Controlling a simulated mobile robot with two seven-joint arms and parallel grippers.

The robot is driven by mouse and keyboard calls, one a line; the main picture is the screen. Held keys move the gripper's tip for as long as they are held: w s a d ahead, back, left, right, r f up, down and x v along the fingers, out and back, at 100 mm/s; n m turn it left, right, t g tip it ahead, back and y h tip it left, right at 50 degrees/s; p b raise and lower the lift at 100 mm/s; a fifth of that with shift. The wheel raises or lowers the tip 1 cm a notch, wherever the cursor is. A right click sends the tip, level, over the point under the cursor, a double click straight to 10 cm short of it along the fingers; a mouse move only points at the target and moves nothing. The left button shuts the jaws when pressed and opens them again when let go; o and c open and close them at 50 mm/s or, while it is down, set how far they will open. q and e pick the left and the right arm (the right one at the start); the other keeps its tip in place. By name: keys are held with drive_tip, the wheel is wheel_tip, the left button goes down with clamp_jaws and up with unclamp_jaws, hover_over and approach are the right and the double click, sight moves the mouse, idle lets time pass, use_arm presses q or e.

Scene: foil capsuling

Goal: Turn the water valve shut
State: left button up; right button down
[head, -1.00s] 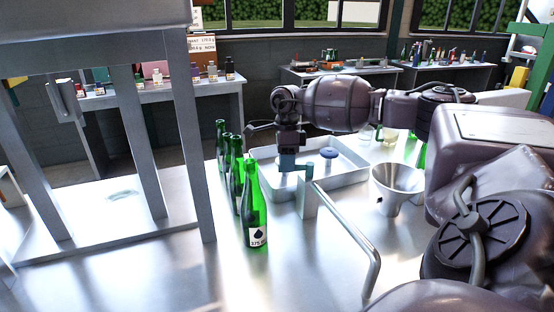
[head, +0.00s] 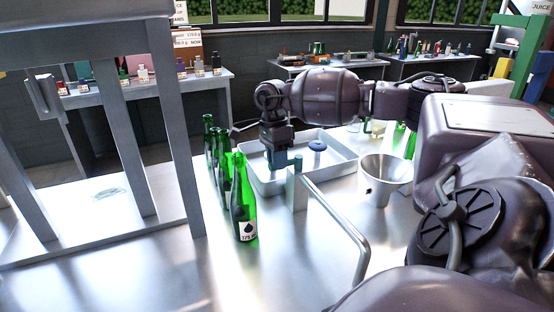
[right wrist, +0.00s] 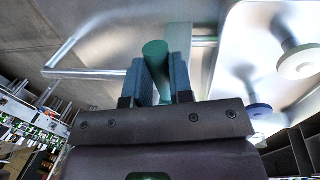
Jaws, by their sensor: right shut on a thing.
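A metal tap with a square post (head: 297,196) and a long bent pipe (head: 345,222) stands on the steel table, in front of a shallow tray. A teal upright cylinder (head: 297,168) tops the post; I take it for the valve's handle. My right gripper (head: 281,168) is down beside it in the head view. In the right wrist view, the two blue-grey fingers (right wrist: 158,82) are shut on the teal cylinder (right wrist: 156,56). The pipe (right wrist: 95,73) runs off to the left there. My left gripper is not in view.
Several green bottles (head: 242,205) stand left of the tap. The tray (head: 268,187) holds a blue disc on a stem (head: 317,146). A metal funnel (head: 385,178) stands to the right. A grey metal frame (head: 170,130) is at the left. The front of the table is bare.

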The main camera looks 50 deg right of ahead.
drive_tip(key=shift+r, duration=0.1)
drive_tip(key=c, duration=1)
unclamp_jaws()
drive_tip(key=shift+r, duration=0.15)
wheel_tip(320, 180, up, 10)
drive_tip(key=w, duration=0.2)
drive_tip(key=shift+d, duration=0.45)
drive_tip(key=shift+r, duration=0.1)
